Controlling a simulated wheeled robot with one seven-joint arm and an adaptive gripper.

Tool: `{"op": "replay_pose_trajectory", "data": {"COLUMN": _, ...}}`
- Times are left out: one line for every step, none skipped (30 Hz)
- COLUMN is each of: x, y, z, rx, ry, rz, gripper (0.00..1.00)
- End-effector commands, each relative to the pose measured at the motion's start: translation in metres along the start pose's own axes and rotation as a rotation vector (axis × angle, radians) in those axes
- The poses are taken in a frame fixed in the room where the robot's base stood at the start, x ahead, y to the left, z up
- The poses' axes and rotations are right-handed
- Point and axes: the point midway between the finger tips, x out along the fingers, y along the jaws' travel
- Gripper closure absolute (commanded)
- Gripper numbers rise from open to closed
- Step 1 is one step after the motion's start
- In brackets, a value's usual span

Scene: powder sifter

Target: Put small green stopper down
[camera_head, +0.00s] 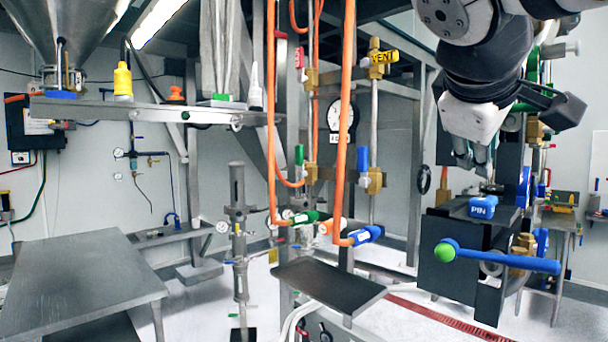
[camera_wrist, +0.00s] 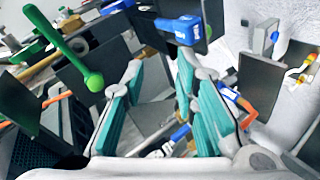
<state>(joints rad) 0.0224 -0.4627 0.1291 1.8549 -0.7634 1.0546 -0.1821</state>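My gripper (camera_head: 476,172) hangs pointing down above the dark block assembly at the right in the head view. In the wrist view its two teal-padded fingers (camera_wrist: 160,72) stand apart, with no object visible between them. I cannot make out a small loose green stopper for certain in either view. In the wrist view a green rod with a ball end (camera_wrist: 94,82) lies left of the fingers.
The blue PIN handle (camera_head: 483,207) is just below my gripper; it also shows in the wrist view (camera_wrist: 180,28). A blue lever (camera_head: 520,263) sticks out in front. A bare dark plate (camera_head: 328,287) and a bare grey table (camera_head: 75,275) stand to the left. Orange hoses (camera_head: 342,120) hang mid-view.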

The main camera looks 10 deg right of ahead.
Motion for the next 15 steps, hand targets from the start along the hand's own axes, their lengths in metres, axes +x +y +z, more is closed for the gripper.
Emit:
{"op": "replay_pose_trajectory", "data": {"x": 0.007, "y": -0.040, "z": 0.024, "rx": 0.053, "ry": -0.015, "rz": -0.101, "gripper": 0.73}}
{"op": "replay_pose_trajectory", "data": {"x": 0.011, "y": -0.063, "z": 0.036, "rx": 0.092, "ry": -0.024, "rz": -0.162, "gripper": 0.73}}
{"op": "replay_pose_trajectory", "data": {"x": 0.014, "y": -0.094, "z": 0.052, "rx": 0.143, "ry": -0.039, "rz": -0.241, "gripper": 0.73}}
{"op": "replay_pose_trajectory", "data": {"x": 0.015, "y": -0.116, "z": 0.064, "rx": 0.186, "ry": -0.051, "rz": -0.298, "gripper": 0.73}}
{"op": "replay_pose_trajectory", "data": {"x": 0.016, "y": -0.137, "z": 0.075, "rx": 0.227, "ry": -0.063, "rz": -0.353, "gripper": 0.73}}
{"op": "replay_pose_trajectory", "data": {"x": 0.015, "y": -0.164, "z": 0.089, "rx": 0.283, "ry": -0.083, "rz": -0.422, "gripper": 0.73}}
{"op": "replay_pose_trajectory", "data": {"x": 0.015, "y": -0.183, "z": 0.099, "rx": 0.323, "ry": -0.097, "rz": -0.469, "gripper": 0.73}}
{"op": "replay_pose_trajectory", "data": {"x": 0.013, "y": -0.200, "z": 0.107, "rx": 0.362, "ry": -0.111, "rz": -0.513, "gripper": 0.73}}
{"op": "replay_pose_trajectory", "data": {"x": 0.011, "y": -0.221, "z": 0.117, "rx": 0.409, "ry": -0.129, "rz": -0.564, "gripper": 0.73}}
{"op": "replay_pose_trajectory", "data": {"x": 0.009, "y": -0.234, "z": 0.123, "rx": 0.441, "ry": -0.142, "rz": -0.598, "gripper": 0.73}}
{"op": "replay_pose_trajectory", "data": {"x": 0.008, "y": -0.246, "z": 0.129, "rx": 0.471, "ry": -0.153, "rz": -0.627, "gripper": 0.73}}
{"op": "replay_pose_trajectory", "data": {"x": 0.006, "y": -0.258, "z": 0.135, "rx": 0.504, "ry": -0.167, "rz": -0.659, "gripper": 0.73}}
{"op": "replay_pose_trajectory", "data": {"x": 0.004, "y": -0.266, "z": 0.138, "rx": 0.524, "ry": -0.176, "rz": -0.679, "gripper": 0.73}}
{"op": "replay_pose_trajectory", "data": {"x": 0.003, "y": -0.272, "z": 0.141, "rx": 0.540, "ry": -0.183, "rz": -0.695, "gripper": 0.73}}
{"op": "replay_pose_trajectory", "data": {"x": 0.002, "y": -0.278, "z": 0.143, "rx": 0.557, "ry": -0.190, "rz": -0.710, "gripper": 0.73}}
